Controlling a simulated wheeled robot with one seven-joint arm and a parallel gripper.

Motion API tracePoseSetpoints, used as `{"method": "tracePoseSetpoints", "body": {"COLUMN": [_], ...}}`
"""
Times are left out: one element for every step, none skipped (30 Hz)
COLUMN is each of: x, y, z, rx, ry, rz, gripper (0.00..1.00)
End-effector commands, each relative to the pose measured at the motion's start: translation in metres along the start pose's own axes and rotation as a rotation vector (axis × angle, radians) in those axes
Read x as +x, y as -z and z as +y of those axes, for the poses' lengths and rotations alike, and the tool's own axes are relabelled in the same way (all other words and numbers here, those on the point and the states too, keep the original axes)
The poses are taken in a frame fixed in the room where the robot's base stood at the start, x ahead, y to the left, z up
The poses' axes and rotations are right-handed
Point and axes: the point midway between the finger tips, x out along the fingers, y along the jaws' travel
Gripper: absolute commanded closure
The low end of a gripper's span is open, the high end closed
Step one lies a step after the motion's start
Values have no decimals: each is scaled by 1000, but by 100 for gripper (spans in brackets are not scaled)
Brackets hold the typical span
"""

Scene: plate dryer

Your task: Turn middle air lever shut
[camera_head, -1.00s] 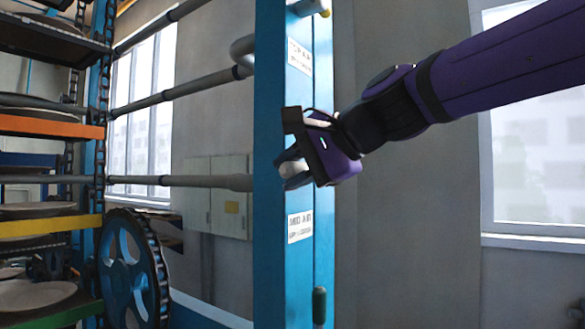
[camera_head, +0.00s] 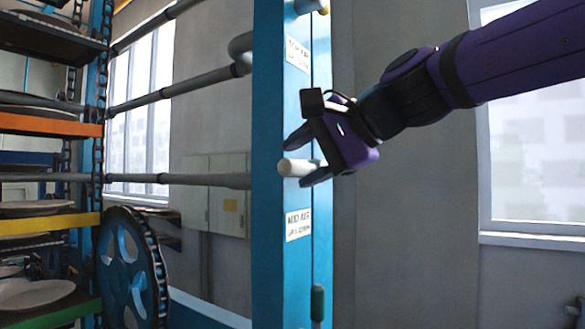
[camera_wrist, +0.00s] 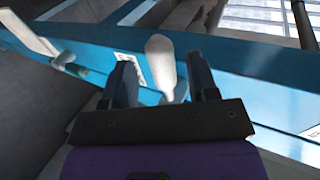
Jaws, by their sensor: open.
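The middle air lever (camera_head: 298,167) has a pale, rounded handle and sits on the blue post (camera_head: 268,120), just above the MID AIR label (camera_head: 298,224). In the head view the handle lies about level, its rounded end at the left. My gripper (camera_head: 306,157) is open, with one finger above the handle and one below it. In the wrist view the lever handle (camera_wrist: 161,62) stands up between the two open fingers of my gripper (camera_wrist: 160,80). I see a gap at both sides there; the handle is not clamped.
Another lever (camera_head: 308,6) is at the post's top, above the TOP AIR label (camera_head: 297,54). A green-handled lever (camera_head: 318,303) hangs lower down. Plate racks (camera_head: 45,221) and a blue wheel (camera_head: 130,270) stand at the left.

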Motion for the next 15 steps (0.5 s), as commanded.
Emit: {"method": "tracePoseSetpoints", "body": {"x": [-11,-17,-25,-31,-36,-43,-48,-53,-59,-62,-66,-70,-72,-74,-76], "y": [0,0,0,0,0,0,0,0,0,0,0,0,0,0,0], "z": [-1,-1,-1,0,-1,-1,0,0,0,0,0,0,0,0,0], "rx": [-1,-1,-1,-1,-2,-3,-2,-2,-2,-2,-2,-1,-1,-1,-1], "ry": [3,3,3,3,3,2,2,2,2,2,2,1,1,1,1], "rz": [1,2,2,2,2,2,3,2,2,2,1,1,1,1,1], "gripper": [46,46,46,46,46,46,46,46,46,46,46,46,46,46,46]}}
